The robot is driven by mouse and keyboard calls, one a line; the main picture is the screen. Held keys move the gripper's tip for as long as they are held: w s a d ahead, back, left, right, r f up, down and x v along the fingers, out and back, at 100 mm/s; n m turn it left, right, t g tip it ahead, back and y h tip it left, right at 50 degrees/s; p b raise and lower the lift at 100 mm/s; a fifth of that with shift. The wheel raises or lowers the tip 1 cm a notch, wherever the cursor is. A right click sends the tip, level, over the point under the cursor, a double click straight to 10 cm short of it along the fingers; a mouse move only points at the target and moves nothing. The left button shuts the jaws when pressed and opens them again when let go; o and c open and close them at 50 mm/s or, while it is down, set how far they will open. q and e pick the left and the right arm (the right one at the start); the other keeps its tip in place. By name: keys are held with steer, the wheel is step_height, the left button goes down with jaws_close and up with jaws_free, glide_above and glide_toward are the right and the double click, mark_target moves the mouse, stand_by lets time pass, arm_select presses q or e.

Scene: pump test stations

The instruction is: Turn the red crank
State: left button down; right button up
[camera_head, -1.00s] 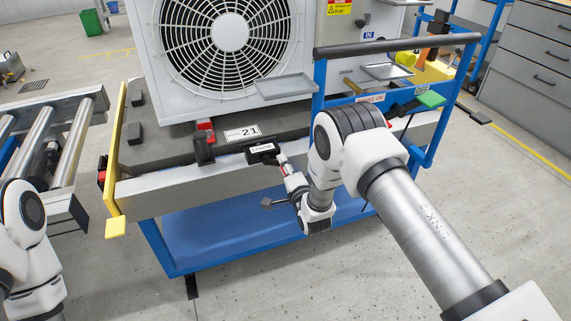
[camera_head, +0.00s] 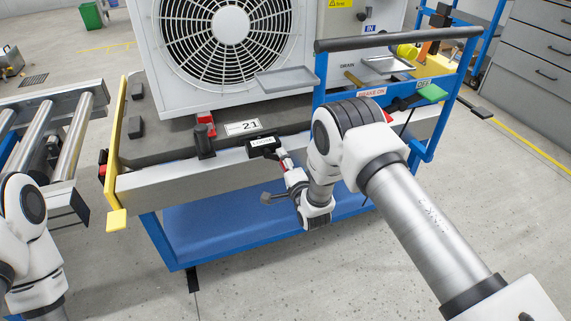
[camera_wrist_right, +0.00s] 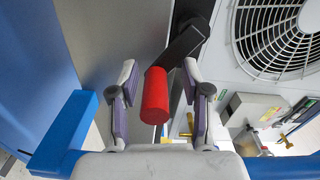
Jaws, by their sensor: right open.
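The red crank has a red cylindrical handle (camera_wrist_right: 156,95) on a black arm (camera_wrist_right: 185,42). In the right wrist view the handle lies between the two fingers of my right gripper (camera_wrist_right: 160,92), which is open, with a gap visible on its left side.
A blue cart (camera_head: 250,225) carries a white fan unit (camera_head: 180,95) on a dark deck. A plate marked 21 (camera_head: 242,127) and a black post (camera_head: 203,140) are near the crank.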

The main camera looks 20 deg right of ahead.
steer(key=s, duration=1.2)
steer(key=shift+d, duration=0.2)
